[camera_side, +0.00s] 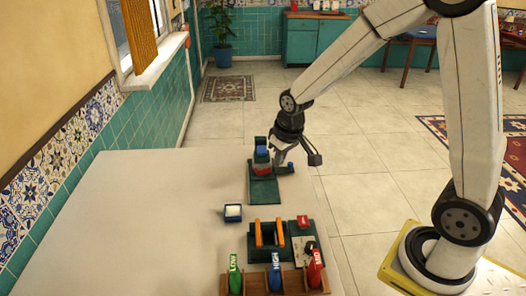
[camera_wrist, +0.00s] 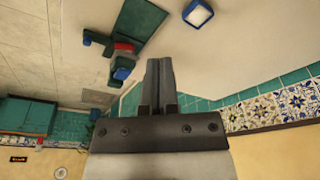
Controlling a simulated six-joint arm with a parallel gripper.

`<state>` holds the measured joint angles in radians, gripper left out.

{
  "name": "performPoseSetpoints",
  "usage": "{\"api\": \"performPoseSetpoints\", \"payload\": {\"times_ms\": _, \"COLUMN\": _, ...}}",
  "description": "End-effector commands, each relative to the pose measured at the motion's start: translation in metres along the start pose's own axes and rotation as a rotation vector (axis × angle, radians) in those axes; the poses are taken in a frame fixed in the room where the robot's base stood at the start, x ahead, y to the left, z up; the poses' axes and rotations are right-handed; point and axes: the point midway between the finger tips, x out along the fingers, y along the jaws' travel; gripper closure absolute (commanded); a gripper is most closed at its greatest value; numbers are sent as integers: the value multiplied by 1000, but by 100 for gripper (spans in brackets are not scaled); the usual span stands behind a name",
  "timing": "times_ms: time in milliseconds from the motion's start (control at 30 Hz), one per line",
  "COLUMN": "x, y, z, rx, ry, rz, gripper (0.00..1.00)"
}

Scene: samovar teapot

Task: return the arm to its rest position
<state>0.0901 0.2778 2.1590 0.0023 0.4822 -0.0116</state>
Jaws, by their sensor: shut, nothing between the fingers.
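My gripper (camera_wrist: 159,75) is shut with nothing between its fingers. In the side view my gripper (camera_side: 281,158) hangs low at the far right part of the white table (camera_side: 130,220), close beside a green stand (camera_side: 264,190). The stand carries a red and blue piece (camera_side: 262,155), partly hidden from the wrist view's angle. In the wrist view the green stand (camera_wrist: 138,25) lies at the upper left of the fingers, with the red and blue piece (camera_wrist: 123,65) just left of the fingertips. I cannot tell from these views whether the gripper touches it.
A small blue box with white contents (camera_side: 232,212) sits mid-table. The table's left part is clear. A tiled wall borders it.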

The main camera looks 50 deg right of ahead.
Motion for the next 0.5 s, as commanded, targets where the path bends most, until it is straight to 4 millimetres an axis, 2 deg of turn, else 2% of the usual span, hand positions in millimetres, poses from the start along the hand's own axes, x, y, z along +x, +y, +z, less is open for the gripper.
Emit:
{"api": "performPoseSetpoints", "payload": {"times_ms": 100, "x": -8, "y": -10, "z": 33, "rx": -24, "ry": 3, "rz": -6, "gripper": 100}}
{"api": "performPoseSetpoints", "payload": {"times_ms": 300, "x": -16, "y": -22, "z": 82, "rx": -57, "ry": 7, "rz": -14, "gripper": 100}}
{"api": "performPoseSetpoints", "payload": {"times_ms": 500, "x": -18, "y": -26, "z": 111, "rx": -75, "ry": 9, "rz": -18, "gripper": 100}}
